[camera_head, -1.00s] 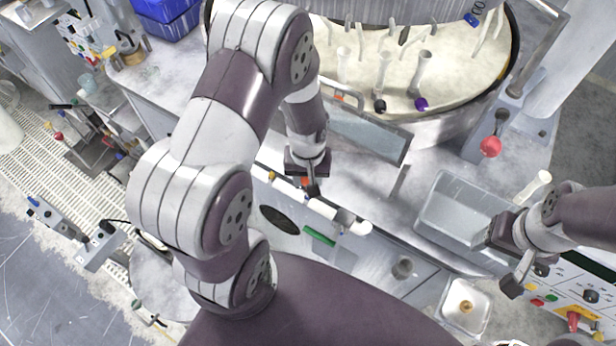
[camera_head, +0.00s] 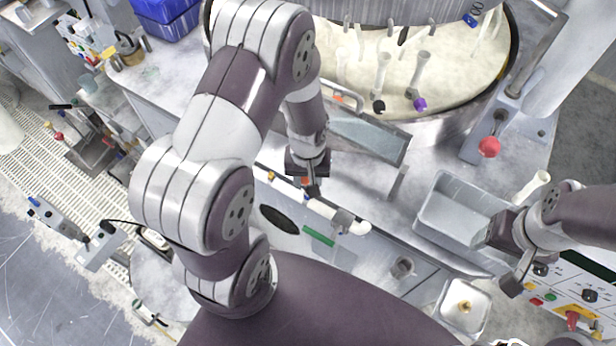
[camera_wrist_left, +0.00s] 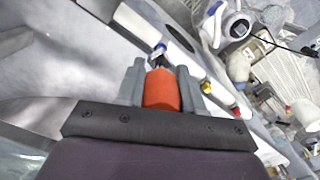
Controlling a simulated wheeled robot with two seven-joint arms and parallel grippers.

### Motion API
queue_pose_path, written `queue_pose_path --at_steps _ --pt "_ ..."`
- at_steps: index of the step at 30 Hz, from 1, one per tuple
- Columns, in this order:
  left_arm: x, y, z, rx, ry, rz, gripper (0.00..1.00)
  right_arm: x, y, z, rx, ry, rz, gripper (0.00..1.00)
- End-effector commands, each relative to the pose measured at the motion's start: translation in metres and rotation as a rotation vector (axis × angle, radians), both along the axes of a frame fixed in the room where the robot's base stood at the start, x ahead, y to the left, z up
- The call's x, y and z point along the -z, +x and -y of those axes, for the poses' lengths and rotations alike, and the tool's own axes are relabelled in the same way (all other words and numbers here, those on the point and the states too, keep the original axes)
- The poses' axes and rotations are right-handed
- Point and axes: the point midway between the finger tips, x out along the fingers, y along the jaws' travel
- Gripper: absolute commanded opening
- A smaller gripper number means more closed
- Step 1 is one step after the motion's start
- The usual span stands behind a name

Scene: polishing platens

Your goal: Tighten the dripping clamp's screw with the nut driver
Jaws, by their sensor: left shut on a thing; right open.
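My left gripper (camera_head: 308,182) is shut on the nut driver's orange-red handle, pointing down over the white pipe (camera_head: 325,209) at the machine's front edge. In the left wrist view the handle (camera_wrist_left: 162,90) sits between the two grey fingers (camera_wrist_left: 162,88). A short dark shaft runs from it to a small metal piece with a blue mark (camera_wrist_left: 158,50) beside the white pipe. I cannot tell whether the driver is seated on a screw. A grey metal clamp (camera_head: 342,220) shows on the pipe near its right elbow. My right gripper (camera_head: 501,260) is open and empty by the metal tray.
The metal tray (camera_head: 440,215) stands right of centre. A white square dish (camera_head: 462,308) with a brass piece is below it. The round polishing basin (camera_head: 450,75) is behind, with upright tubes. A red knob (camera_head: 489,147) and a control panel (camera_head: 585,285) are at the right.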

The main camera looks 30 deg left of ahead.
Motion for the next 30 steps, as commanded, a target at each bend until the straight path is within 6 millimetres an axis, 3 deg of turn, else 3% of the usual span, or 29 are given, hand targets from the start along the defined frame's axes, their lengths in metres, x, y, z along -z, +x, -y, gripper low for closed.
queue_pose_path --at_steps 30 --pt "0.009 0.0 0.0 0.0 0.0 0.0 0.0 0.005 0.0 0.0 0.0 0.0 0.0 0.67"
